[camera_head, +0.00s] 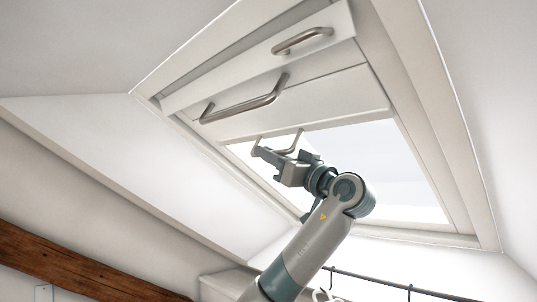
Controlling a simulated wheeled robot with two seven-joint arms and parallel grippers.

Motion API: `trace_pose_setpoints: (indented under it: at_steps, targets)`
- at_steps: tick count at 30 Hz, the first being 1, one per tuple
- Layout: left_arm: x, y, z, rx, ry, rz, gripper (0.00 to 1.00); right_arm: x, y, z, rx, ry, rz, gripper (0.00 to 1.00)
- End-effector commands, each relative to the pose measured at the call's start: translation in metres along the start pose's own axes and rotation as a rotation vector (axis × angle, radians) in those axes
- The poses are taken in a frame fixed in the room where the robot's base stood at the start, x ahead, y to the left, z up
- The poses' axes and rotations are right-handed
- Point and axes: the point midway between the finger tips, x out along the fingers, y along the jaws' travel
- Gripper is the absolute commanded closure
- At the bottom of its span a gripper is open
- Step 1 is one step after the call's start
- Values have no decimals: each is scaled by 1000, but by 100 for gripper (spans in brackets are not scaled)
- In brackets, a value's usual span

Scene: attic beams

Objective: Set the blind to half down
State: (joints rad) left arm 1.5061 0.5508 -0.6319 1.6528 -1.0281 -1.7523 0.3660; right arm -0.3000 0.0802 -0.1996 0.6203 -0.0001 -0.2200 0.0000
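The white blind (310,95) covers the upper part of the sloping roof window, and bright glass (390,165) shows below its lower edge. A thin metal handle (299,139) hangs at the blind's lower edge. My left gripper (266,153) is at this handle, seen from behind and the side. Its fingers overlap the bar in the picture. I cannot tell whether they are closed around it. My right gripper is not in view.
Two more metal handles are above: a long one (245,103) and a shorter one on the top sash bar (302,40). The white window frame (425,100) surrounds the opening. A dark rail (390,285) and a wooden beam (70,265) are lower down.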

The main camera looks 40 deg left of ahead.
Motion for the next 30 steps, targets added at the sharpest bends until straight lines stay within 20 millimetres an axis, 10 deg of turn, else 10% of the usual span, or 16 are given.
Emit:
trace_pose_setpoints:
  at_steps: [14,30]
  targets:
    - [-7,19,14,2,-1,3,100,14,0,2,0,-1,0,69]
    - [-34,127,78,6,-2,5,100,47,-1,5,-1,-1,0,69]
